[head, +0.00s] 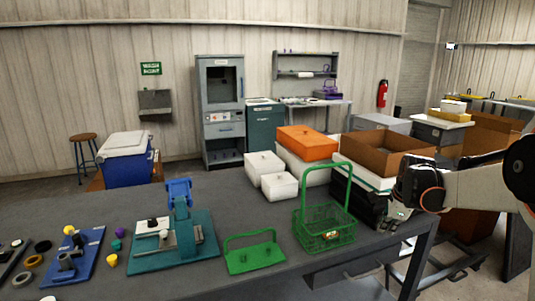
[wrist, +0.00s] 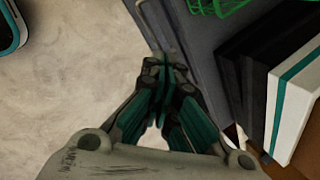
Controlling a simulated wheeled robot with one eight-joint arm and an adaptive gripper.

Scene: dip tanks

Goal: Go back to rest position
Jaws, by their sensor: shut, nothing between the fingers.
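My gripper (head: 398,218) is at the right end of the grey workbench in the head view, beside the green wire basket and apart from it. In the wrist view, its fingers (wrist: 167,72) are shut together with nothing between them, near the bench edge with the floor to the left. My arm comes in from the right of the head view.
The grey bench (head: 255,205) carries the green basket (head: 325,232), a green plate with a handle (head: 254,254), a teal fixture (head: 172,240), white lidded tanks (head: 280,186), an orange tank (head: 306,142) and a cardboard box (head: 381,148). Bare floor (wrist: 70,90) lies beside the bench.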

